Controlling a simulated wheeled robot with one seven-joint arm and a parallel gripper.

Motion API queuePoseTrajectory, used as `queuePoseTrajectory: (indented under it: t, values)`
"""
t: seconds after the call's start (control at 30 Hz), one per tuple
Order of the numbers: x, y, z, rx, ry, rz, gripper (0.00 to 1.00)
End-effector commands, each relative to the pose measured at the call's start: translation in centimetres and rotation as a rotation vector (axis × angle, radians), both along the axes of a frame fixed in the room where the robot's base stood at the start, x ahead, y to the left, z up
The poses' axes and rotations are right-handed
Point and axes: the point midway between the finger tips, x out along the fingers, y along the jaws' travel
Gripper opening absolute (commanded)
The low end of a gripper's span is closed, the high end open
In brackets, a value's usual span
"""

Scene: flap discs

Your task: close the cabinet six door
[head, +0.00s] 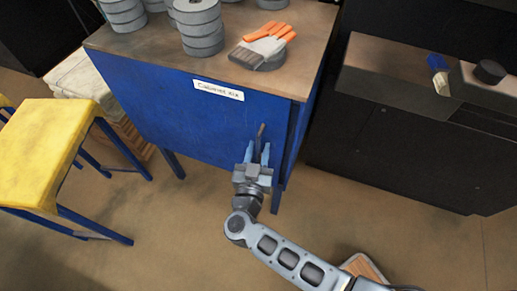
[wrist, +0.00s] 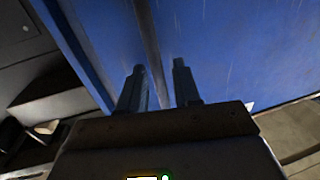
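Cabinet six is a blue cabinet with a white label (head: 218,90) and a wooden top. Its blue door (head: 200,125) faces me, and a dark line runs down near its right edge. I cannot tell whether the door is fully flush. A dark upright handle (head: 261,131) is near the door's right side. My gripper (head: 257,153) is at the handle's lower part, with its two fingers apart. In the wrist view, my gripper (wrist: 160,85) is open before the blue door (wrist: 235,45), and a dark bar (wrist: 147,35) runs between the fingers. Contact cannot be told.
A yellow stool (head: 40,150) stands left. A dark bench (head: 400,140) with a blue-handled brush (head: 438,70) stands right. Floor in front is mostly clear.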

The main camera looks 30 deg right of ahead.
Motion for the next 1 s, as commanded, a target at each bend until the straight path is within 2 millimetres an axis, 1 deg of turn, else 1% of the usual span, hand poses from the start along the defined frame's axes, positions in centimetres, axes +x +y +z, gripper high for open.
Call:
queuePoseTrajectory:
  t: [0.3,0.37,0.6,0.67,1.0]
  values:
    - [0.28,-0.27,0.01,0.001,-0.001,0.0,0.33]
    - [0.27,-0.27,0.01,0.0,0.0,0.0,0.28]
    - [0.26,-0.27,0.01,0.0,0.0,0.0,0.05]
    - [0.25,-0.26,0.01,0.0,0.0,0.0,0.0]
    - [0.24,-0.25,0.01,0.0,0.0,0.0,0.0]
